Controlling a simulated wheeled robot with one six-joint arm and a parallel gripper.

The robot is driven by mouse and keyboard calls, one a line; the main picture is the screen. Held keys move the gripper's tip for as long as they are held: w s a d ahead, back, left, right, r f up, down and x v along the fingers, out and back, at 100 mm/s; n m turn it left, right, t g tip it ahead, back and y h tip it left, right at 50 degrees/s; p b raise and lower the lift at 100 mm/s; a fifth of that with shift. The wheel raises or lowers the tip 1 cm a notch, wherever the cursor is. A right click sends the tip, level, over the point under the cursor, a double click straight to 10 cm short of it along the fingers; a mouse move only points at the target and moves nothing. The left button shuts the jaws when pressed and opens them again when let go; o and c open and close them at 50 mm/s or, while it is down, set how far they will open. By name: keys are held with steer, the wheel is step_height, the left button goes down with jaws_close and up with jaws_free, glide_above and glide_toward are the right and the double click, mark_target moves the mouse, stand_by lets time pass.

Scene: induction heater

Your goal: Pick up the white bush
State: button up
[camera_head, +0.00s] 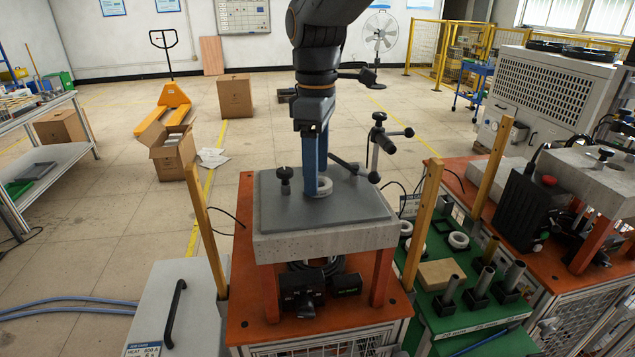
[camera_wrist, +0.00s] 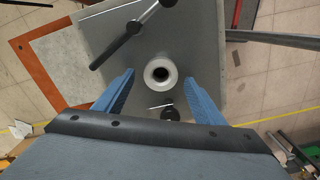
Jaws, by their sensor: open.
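The white bush (camera_wrist: 160,75) is a pale ring with a dark hole, lying on the grey plate (camera_head: 285,215) of the heater stand. In the head view the white bush (camera_head: 325,184) is partly hidden behind my blue fingers. My gripper (camera_head: 317,190) points straight down over it with its fingertips low, close to the plate. In the wrist view my gripper (camera_wrist: 158,80) is open, one finger to each side of the bush. Gaps show between the bush and both fingers, so it is not held.
Wooden posts (camera_head: 424,225) rise around the stand.

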steer(key=shift+f, duration=0.8)
steer(key=c, duration=1.3)
steer(key=shift+o, duration=0.2)
steer(key=shift+r, duration=0.1)
step_height(320, 180, up, 17)
steer(key=p, duration=0.4)
steer(key=shift+r+p, duration=0.2)
steer(key=shift+p, duration=0.2)
steer(key=shift+f, duration=0.1)
